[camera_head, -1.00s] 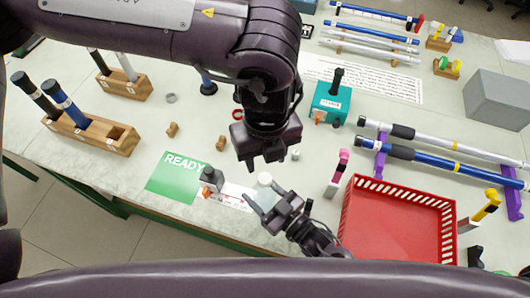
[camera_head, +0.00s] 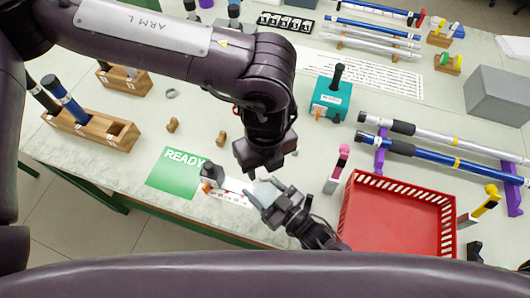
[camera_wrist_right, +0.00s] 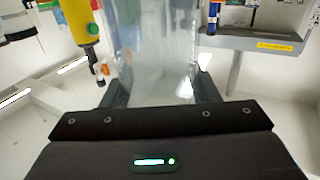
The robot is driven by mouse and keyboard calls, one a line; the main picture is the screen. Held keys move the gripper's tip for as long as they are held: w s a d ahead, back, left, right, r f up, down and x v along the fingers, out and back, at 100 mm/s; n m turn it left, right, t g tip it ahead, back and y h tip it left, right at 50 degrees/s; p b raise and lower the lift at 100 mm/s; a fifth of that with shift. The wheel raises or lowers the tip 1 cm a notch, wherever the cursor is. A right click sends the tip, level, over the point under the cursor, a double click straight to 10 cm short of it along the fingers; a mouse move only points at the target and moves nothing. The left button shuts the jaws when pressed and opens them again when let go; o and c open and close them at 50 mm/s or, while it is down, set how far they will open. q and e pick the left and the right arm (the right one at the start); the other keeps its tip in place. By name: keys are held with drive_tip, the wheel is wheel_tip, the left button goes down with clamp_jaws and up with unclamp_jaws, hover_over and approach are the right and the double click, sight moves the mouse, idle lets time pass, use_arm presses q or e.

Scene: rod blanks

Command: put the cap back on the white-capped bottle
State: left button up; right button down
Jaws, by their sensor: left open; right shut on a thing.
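A clear, pale bottle (camera_head: 265,190) is held between the fingers of my right gripper (camera_head: 264,195), near the front edge of the table. In the right wrist view the see-through bottle (camera_wrist_right: 155,55) fills the space between the two dark fingers. My left gripper (camera_head: 264,171) is open and points down, just above and behind the bottle's top. The bottle's top is partly hidden by the left gripper. I cannot make out a white cap in the head view now, nor whether one is on the bottle.
A red basket (camera_head: 349,215) stands right of my right gripper. A grey-black object (camera_head: 211,174) stands left, beside the green READY mat (camera_head: 170,180). A pink-topped holder (camera_head: 338,168) and a teal box (camera_head: 332,97) stand to the right.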

sight(265, 192)
use_arm(q)
drive_tip(key=shift+f, duration=1.15)
clamp_jaws()
drive_tip(key=m, duration=0.5)
drive_tip(key=shift+o, duration=0.3)
unclamp_jaws()
